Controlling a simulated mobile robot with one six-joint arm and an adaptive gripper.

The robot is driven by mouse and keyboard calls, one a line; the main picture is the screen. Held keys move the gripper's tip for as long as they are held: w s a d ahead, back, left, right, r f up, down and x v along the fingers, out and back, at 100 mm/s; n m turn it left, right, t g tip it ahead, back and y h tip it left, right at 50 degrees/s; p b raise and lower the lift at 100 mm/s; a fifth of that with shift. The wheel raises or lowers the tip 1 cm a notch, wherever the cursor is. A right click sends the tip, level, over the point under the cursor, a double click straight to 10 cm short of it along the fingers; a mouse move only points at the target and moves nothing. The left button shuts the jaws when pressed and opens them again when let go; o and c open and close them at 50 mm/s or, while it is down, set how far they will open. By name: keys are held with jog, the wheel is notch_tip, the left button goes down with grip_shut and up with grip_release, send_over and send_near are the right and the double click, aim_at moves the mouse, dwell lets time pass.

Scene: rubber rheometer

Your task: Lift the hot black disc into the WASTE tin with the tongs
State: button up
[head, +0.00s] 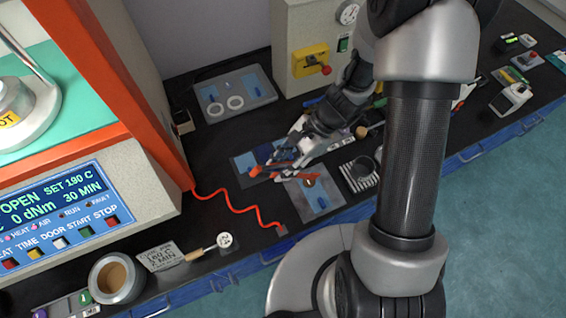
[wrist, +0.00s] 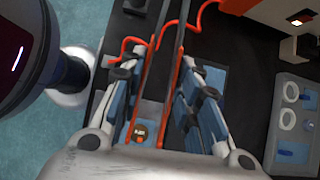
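My gripper (head: 277,165) is low over the bench, with its fingers on either side of a pair of tongs. The tongs (wrist: 152,85) have red-orange grips and two long grey arms that run to the top of the wrist view. The fingers (wrist: 160,88) are spread about as wide as the tongs; whether both pads press on them is unclear. The tongs' red parts (head: 300,177) show under my gripper in the head view. I cannot pick out the hot black disc. An open silver tin (head: 117,278) stands at the front left, with no readable WASTE label.
The orange-framed rheometer (head: 100,70) fills the left. A coiled red cord (head: 228,203) crosses the bench. A grey tray (head: 236,90) with two rings is behind; a striped rack (head: 358,178) is right.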

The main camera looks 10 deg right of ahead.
notch_tip(320, 180, down, 8)
jog(key=b, duration=0.6)
jog(key=shift+r, duration=0.15)
jog(key=c, duration=0.7)
notch_tip(320, 180, up, 12)
jog(key=p, duration=1)
jog(key=shift+r, duration=0.1)
grip_shut()
jog(key=shift+d, duration=0.1)
